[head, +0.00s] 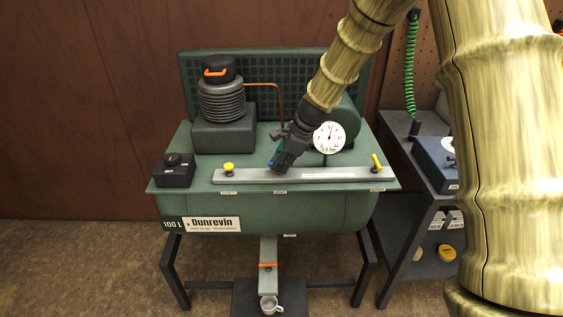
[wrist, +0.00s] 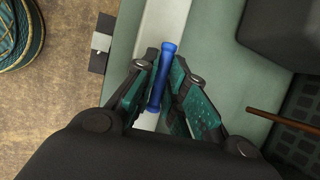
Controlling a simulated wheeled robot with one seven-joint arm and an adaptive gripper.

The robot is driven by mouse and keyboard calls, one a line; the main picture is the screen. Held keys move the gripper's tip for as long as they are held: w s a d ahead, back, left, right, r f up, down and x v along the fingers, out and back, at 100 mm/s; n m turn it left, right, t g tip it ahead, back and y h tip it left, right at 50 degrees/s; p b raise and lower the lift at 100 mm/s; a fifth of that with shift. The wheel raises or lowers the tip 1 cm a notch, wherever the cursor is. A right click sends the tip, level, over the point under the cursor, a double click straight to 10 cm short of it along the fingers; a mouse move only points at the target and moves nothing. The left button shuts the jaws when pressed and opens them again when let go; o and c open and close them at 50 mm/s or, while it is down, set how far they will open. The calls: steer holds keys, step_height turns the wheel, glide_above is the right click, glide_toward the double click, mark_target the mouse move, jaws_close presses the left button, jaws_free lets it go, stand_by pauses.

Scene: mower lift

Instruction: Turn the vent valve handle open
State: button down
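A blue lever handle (wrist: 163,78) lies between the two fingers of my gripper (wrist: 160,88) in the wrist view. A finger is close on each side of it, but I cannot tell whether both press on it. In the head view my gripper (head: 277,166) is down at the middle of a grey bar (head: 250,176) on the green tank, and it hides most of the handle there. Two yellow handles, a left one (head: 229,168) and a right one (head: 377,162), stand near the bar's ends. The small labels under the handles are too small to read surely.
A round white gauge (head: 329,138) stands just right of my gripper. A black ribbed cylinder (head: 222,98) and a dark box (head: 174,170) with a knob are at left on the green tank (head: 330,209). A grey shelf (head: 403,205) is at right.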

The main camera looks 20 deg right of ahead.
steer(key=shift+r+n+p, duration=0.15)
steer(key=shift+n+p, duration=0.15)
steer(key=shift+p, duration=0.4)
steer(key=n+p, duration=0.1)
steer(key=n+g+p, duration=0.1)
steer(key=n+p, duration=0.1)
steer(key=shift+w+d+r+y, duration=0.1)
steer(key=shift+w+r+y, duration=0.05)
steer(key=shift+y, duration=0.25)
steer(key=n+g+p, duration=0.1)
steer(key=n, duration=0.2)
steer(key=n+g+p, duration=0.1)
steer(key=n+p, duration=0.1)
steer(key=n, duration=0.1)
steer(key=shift+w+g, duration=0.15)
steer(key=shift+g, duration=0.25)
steer(key=n+g+p, duration=0.1)
steer(key=n, duration=0.3)
steer(key=shift+w+g+p, duration=0.1)
steer(key=shift+g+p, duration=0.25)
steer(key=shift+g, duration=0.05)
steer(key=shift+f+n+g+h+p, duration=0.15)
steer(key=shift+n+g+h, duration=0.2)
steer(key=shift+n, duration=0.7)
steer(key=shift+f+n+g+h+p, duration=0.15)
steer(key=shift+n+g+h, duration=0.15)
steer(key=shift+n, duration=0.75)
steer(key=shift+r, duration=0.1)
steer(key=c, duration=1.5)
jaws_free()
